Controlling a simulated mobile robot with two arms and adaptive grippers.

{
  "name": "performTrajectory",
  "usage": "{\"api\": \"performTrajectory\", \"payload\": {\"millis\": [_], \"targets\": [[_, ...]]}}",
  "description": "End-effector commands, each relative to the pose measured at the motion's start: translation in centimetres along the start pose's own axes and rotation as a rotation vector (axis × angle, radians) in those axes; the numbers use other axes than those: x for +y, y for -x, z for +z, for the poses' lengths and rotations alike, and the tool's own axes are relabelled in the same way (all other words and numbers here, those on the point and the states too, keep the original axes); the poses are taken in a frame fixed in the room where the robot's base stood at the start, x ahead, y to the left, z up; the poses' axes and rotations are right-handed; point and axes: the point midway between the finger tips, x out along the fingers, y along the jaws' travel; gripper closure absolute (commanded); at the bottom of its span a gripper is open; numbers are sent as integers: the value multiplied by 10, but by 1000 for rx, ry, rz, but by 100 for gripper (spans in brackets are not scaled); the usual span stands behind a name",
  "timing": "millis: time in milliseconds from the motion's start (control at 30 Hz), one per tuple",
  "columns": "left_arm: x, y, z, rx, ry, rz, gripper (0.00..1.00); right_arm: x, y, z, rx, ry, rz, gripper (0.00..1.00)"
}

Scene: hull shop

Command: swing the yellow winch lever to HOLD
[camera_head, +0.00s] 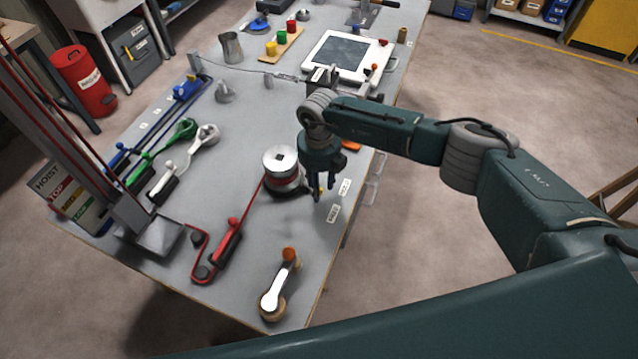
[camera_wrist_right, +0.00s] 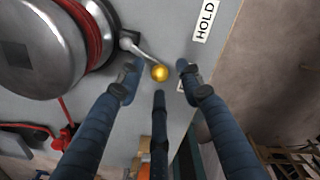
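The winch (camera_head: 284,165) is a metal drum with red line wound on it, near the right edge of the bench. In the right wrist view the drum (camera_wrist_right: 45,50) fills the upper left. The winch lever (camera_wrist_right: 150,58) is a short metal arm ending in a yellow ball knob (camera_wrist_right: 160,73). My right gripper (camera_head: 324,193) points down beside the drum and is open. In the wrist view the knob lies between its spread fingers, with no clear contact. The HOLD label (camera_wrist_right: 205,20) is beyond the knob; a second label is mostly hidden by a finger. My left gripper is out of view.
A crank handle (camera_head: 281,285) lies at the bench's near end. A red-handled lever (camera_head: 228,243) with red line is left of it. Blue, green and white levers line the left side. A framed screen (camera_head: 345,52) lies at the back. The bench (camera_head: 215,170) has bare space in the middle.

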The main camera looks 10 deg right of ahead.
Motion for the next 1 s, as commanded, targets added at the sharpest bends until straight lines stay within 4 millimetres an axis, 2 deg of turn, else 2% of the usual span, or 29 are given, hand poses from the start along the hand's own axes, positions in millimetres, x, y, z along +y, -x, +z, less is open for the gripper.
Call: {"api": "performTrajectory", "payload": {"millis": [133, 400, 600, 833, 1000], "targets": [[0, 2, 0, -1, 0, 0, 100, 0, -9, 0, 0, 0, 0, 64], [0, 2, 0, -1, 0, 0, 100, 0, -11, 0, -1, 0, 0, 64], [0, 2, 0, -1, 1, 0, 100, 0, -11, 0, 0, 0, 0, 100], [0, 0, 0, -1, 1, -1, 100, 0, -11, 0, -1, 7, 1, 100], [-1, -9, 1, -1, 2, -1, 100, -2, -13, 1, -1, 48, 1, 100]]}}
